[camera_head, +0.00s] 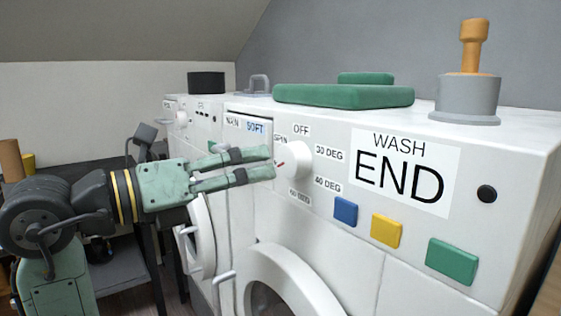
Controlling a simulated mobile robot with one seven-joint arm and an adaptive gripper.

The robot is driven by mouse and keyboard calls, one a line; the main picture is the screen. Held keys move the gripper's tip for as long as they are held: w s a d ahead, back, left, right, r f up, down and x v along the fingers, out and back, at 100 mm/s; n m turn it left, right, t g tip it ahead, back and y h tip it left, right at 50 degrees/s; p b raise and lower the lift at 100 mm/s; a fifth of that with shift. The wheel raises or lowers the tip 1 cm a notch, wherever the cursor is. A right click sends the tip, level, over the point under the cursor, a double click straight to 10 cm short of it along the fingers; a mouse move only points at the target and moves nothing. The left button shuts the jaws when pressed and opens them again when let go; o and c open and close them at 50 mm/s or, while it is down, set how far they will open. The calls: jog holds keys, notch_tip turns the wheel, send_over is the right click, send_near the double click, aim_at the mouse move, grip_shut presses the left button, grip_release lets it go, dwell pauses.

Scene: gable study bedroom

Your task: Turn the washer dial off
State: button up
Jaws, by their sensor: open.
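The white washer (345,245) fills the right half of the head view. Its round white dial (295,162) sits on the upper front, ringed by labels such as OFF (301,131), 30 DEG and 40 DEG. A small red mark (280,165) shows at the dial's left, partly beside my finger; which label it points to I cannot tell. My green gripper (272,162) is open, its two fingers pointing right, with the tips just left of the dial. Whether a tip touches the dial is unclear. Labels left of the dial are partly hidden by the fingers.
A WASH END panel (403,172) and blue (346,211), yellow (386,231) and green (452,261) buttons are right of the dial. Green pads (343,95) and a grey holder (468,98) stand on top. A second white machine (196,118) stands behind left.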

aim_at(287, 164)
jog(key=x, duration=0.7)
jog(key=shift+a+p, duration=0.1)
jog(key=shift+p, duration=0.3)
jog(key=shift+c, duration=0.6)
jog(key=c, duration=1)
jog(key=shift+n, duration=0.3)
